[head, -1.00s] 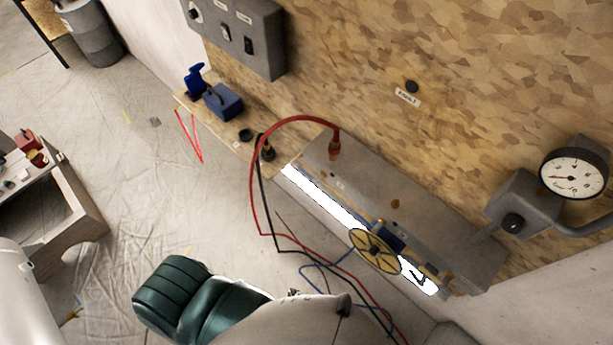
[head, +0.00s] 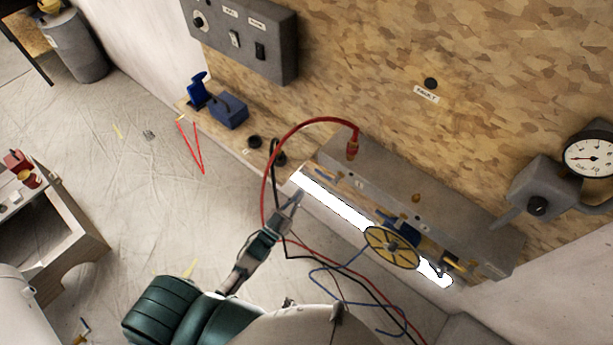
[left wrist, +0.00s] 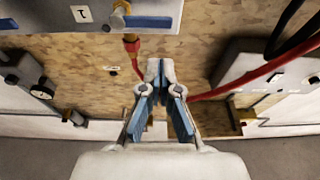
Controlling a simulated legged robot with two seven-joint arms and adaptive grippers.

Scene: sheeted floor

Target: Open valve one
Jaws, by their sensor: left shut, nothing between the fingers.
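My left gripper (head: 298,195) reaches up from the lower left, in front of the lit strip under the grey wall box (head: 400,188). Its fingers are shut and empty; in the left wrist view the fingertips (left wrist: 160,66) meet. In that view a blue lever handle (left wrist: 148,22) on a brass fitting is above and left of the fingertips, apart from them. A white label (left wrist: 82,14) beside it has one mark, like an upside-down 1. A yellow handwheel (head: 392,248) is farther right in the head view. I cannot tell for sure which is valve one. My right gripper is not in view.
A red hose (head: 290,135) arches from the box's brass fitting down past my gripper. Black and blue cables hang below it. A pressure gauge (head: 590,157) is at the right, a switch box (head: 245,38) at the upper left. The floor at left is largely clear.

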